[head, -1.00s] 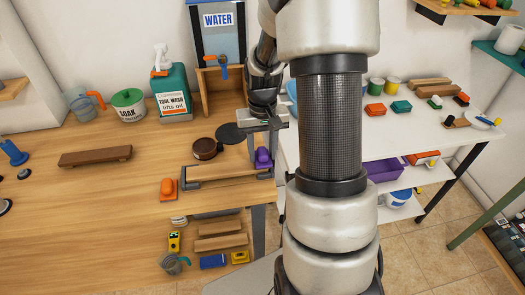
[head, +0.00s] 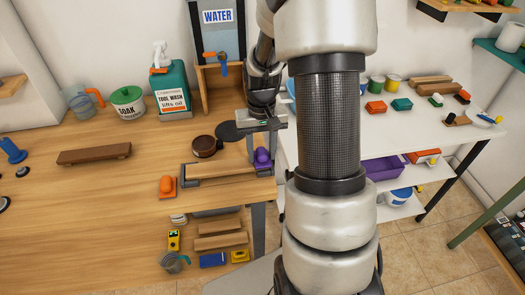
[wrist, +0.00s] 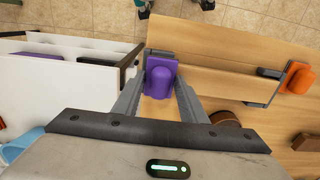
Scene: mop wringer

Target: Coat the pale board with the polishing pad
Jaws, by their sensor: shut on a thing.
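The pale board (head: 222,176) lies near the front right of the wooden bench, between dark end brackets; it also shows in the wrist view (wrist: 222,78). My gripper (head: 262,153) points down at the board's right end. Its fingers (wrist: 162,88) are shut on a purple pad (wrist: 161,75), which also shows in the head view (head: 262,157). The pad is at the board's end; whether it touches the face is unclear. An orange pad (head: 166,187) sits left of the board, apart from it.
A round brown tin (head: 204,146) and a dark disc (head: 230,131) stand close behind the board. A brown wooden block (head: 94,154) lies at left. A white shelved table (head: 410,125) stands to the right.

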